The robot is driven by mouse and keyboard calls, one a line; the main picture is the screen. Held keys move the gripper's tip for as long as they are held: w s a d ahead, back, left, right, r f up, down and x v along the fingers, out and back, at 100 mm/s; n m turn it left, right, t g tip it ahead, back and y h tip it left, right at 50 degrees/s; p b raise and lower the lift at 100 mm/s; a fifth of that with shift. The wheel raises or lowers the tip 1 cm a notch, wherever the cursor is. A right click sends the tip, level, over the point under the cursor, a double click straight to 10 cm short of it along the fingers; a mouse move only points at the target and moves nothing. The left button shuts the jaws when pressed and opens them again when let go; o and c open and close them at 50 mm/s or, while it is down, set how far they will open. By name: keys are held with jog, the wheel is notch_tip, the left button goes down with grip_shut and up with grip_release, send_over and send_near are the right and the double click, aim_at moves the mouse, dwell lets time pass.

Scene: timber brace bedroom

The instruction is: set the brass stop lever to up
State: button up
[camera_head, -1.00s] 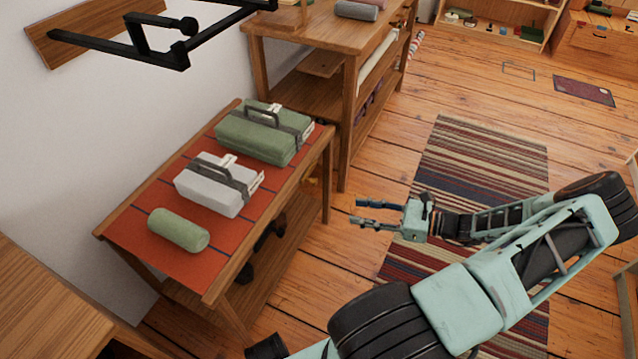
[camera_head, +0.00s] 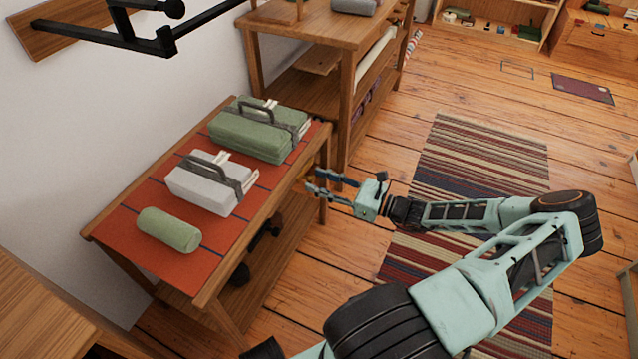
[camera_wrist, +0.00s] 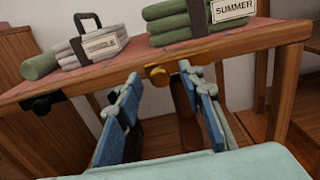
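The brass stop lever (camera_wrist: 185,66) is on the front edge of the low table, under its top, in the wrist view. It has a rounded end at the left and a bar running right, slightly rising in the tilted picture. In the head view only a small bit shows near the fingertips. My gripper (camera_wrist: 160,74) is open, with one blue finger on each side of the lever's rounded end. Whether a finger touches it I cannot tell. In the head view my gripper (camera_head: 311,180) is at the table's right edge.
The low table (camera_head: 265,222) bears a green bundle (camera_head: 262,130), a grey bundle (camera_head: 205,188) and a green roll (camera_head: 169,230). A dark fitting (camera_wrist: 45,103) hangs under its edge. A taller shelf (camera_head: 347,75) stands behind. A black wall rack is at upper left. Striped rug floor is open at right.

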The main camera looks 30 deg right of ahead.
jog(key=shift+w+a, duration=0.15)
jog(key=shift+c, duration=0.3)
grip_shut()
